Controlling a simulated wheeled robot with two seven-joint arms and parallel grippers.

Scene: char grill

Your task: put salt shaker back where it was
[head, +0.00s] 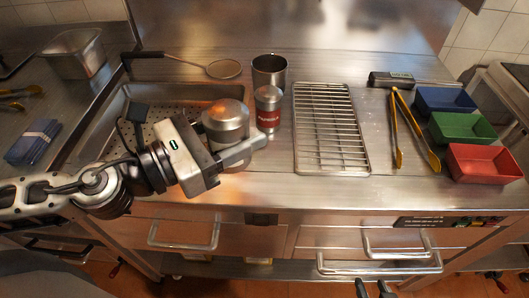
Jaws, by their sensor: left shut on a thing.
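The salt shaker (226,117), a silver cylinder with a domed lid, stands upright at the right end of the perforated pan. My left gripper (236,146) is shut on it, with one finger passing across its front and hiding its lower part. I cannot tell whether its base touches the counter. A second shaker with a red label (268,110) stands just right of it, very close. My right gripper (373,289) shows only as two dark fingertips at the bottom edge, apart with nothing between them.
A steel cup (269,72) stands behind the shakers and a strainer (223,69) lies behind the perforated pan (122,103). A wire rack (331,130), yellow tongs (416,132) and blue, green and red trays (485,163) lie to the right. The front counter strip is clear.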

